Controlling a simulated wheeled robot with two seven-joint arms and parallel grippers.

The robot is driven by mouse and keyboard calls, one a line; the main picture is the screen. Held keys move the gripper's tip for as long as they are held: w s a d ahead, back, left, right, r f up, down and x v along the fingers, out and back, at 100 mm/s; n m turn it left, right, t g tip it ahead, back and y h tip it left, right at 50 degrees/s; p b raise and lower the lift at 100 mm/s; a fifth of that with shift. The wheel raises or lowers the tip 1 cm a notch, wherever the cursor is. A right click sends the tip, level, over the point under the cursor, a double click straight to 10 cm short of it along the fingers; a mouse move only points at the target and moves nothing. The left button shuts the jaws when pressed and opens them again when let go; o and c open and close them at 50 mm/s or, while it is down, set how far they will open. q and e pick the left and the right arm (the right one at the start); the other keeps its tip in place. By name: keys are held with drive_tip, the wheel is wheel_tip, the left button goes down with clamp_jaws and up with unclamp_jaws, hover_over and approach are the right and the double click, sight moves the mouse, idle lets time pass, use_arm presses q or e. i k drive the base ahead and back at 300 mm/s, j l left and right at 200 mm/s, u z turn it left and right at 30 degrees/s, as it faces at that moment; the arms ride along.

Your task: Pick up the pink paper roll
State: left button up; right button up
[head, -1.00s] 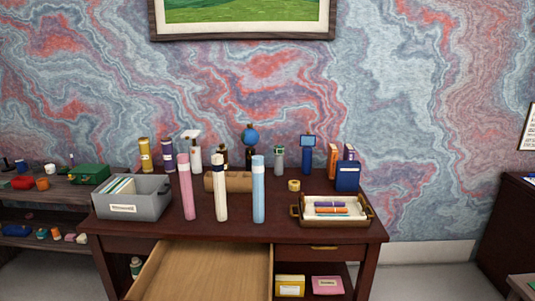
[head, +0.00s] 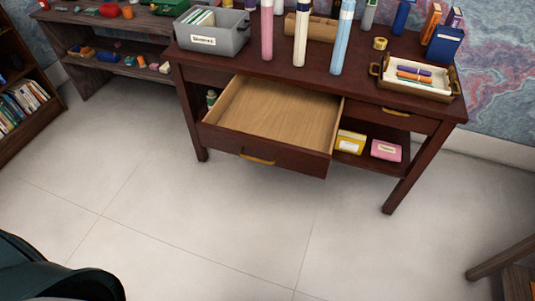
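The pink paper roll (head: 267,32) stands upright on the dark red-brown desk (head: 342,74), near its front left part; its top is cut off by the frame's upper edge. A cream roll (head: 301,35) and a light blue roll (head: 342,40) stand upright to its right, apart from it. Neither of my grippers shows in the head view.
An open, empty drawer (head: 280,112) juts out from the desk front below the rolls. A grey file box (head: 222,41) stands left of the pink roll, a brown tray (head: 409,84) with pens at the right. The tiled floor (head: 230,225) in front is clear.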

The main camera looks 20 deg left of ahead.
sight(266, 6)
drive_tip(key=j+z, duration=0.15)
drive_tip(key=z, duration=0.2)
drive_tip(key=i+j+z, duration=0.1)
drive_tip(key=j+z, duration=0.35)
drive_tip(key=z, duration=0.25)
drive_tip(key=j+z, duration=0.2)
drive_tip(key=j, duration=0.55)
drive_tip(key=j+z, duration=0.2)
drive_tip(key=j, duration=0.55)
drive_tip(key=k+j+z, duration=0.2)
drive_tip(key=j, duration=0.5)
drive_tip(key=k+j, duration=0.1)
drive_tip(key=j, duration=0.8)
drive_tip(key=k+j, duration=0.15)
drive_tip(key=j, duration=0.35)
